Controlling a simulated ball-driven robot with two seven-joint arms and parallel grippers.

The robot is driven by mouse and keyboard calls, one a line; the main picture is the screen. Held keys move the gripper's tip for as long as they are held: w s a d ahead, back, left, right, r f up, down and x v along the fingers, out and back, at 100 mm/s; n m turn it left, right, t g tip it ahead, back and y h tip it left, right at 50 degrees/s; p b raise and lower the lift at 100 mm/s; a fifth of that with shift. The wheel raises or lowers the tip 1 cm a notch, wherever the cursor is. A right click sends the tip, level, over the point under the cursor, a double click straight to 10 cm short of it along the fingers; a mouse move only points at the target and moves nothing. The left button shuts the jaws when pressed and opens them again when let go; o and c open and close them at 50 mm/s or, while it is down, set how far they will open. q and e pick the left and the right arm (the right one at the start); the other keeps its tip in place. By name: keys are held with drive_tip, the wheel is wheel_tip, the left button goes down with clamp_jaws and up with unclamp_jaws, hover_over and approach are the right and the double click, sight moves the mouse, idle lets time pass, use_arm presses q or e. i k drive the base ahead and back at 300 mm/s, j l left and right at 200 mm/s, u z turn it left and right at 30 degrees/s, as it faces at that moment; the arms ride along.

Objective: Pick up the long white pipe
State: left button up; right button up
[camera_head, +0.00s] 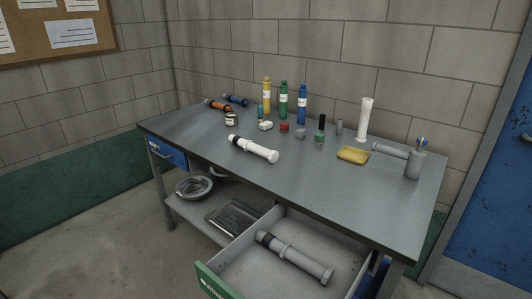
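A long white pipe (254,149) with collars and wider ends lies slantwise on the front left part of the grey table. Another white pipe or tube (365,118) stands upright on a wider foot near the back wall, right of the bottles. I cannot tell from the picture alone which of these two is meant. Neither of my grippers is in view, and nothing touches either pipe.
The table (310,185) is clear in front. A grey holder (412,164) is at right. An open drawer (223,288) juts out front, holding a grey pipe (293,258). A bowl (194,187) sits on the lower shelf.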

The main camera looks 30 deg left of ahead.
sight(273, 156)
drive_tip(key=i+j+z, duration=0.1)
drive_tip(key=j+z, duration=0.3)
drive_tip(key=j, duration=0.2)
drive_tip(key=j+z, duration=0.35)
drive_tip(key=j, duration=0.3)
